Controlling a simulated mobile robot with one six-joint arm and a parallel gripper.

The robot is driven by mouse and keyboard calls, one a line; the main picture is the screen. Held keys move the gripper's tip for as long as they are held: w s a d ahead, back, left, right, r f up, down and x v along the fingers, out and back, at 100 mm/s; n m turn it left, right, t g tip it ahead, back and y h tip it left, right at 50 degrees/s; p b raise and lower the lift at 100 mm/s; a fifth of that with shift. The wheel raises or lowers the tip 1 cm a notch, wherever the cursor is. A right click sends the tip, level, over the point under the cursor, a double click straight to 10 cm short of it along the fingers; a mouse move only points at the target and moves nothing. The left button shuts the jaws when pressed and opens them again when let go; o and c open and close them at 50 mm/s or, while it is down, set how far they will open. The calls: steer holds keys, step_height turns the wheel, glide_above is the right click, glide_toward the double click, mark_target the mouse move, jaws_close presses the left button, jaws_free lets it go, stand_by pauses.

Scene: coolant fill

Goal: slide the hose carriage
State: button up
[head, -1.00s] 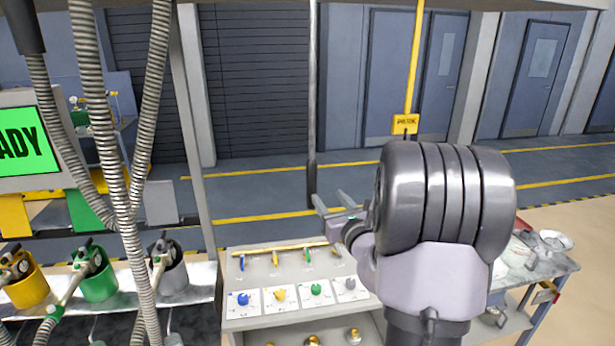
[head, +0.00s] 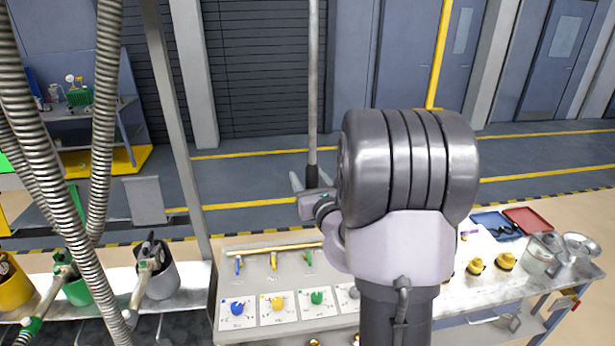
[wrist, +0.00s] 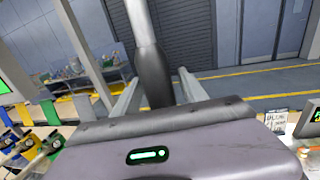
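A thin grey rod (head: 314,80) hangs from above and ends in a thick black grip (head: 312,177). Its upper fixing and any carriage it hangs from are out of view. My gripper (head: 312,184) is at the lower end of this grip, with one finger on each side. In the wrist view the black grip (wrist: 154,75) stands between my two open fingers (wrist: 158,92), with gaps visible on both sides. The grip's lowest end is hidden behind the gripper body. Ribbed grey hoses (head: 105,110) hang at the left.
Below my gripper is a bench panel (head: 232,262) with coloured levers and knobs. Grey, green and yellow containers with nozzles stand at the left, the grey one (head: 162,280) nearest. A slanted post (head: 178,130) stands left of the rod. A side table (head: 500,278) holds trays and parts.

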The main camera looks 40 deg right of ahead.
steer(key=shift+d, duration=0.1)
jaws_close()
stand_by(1.2)
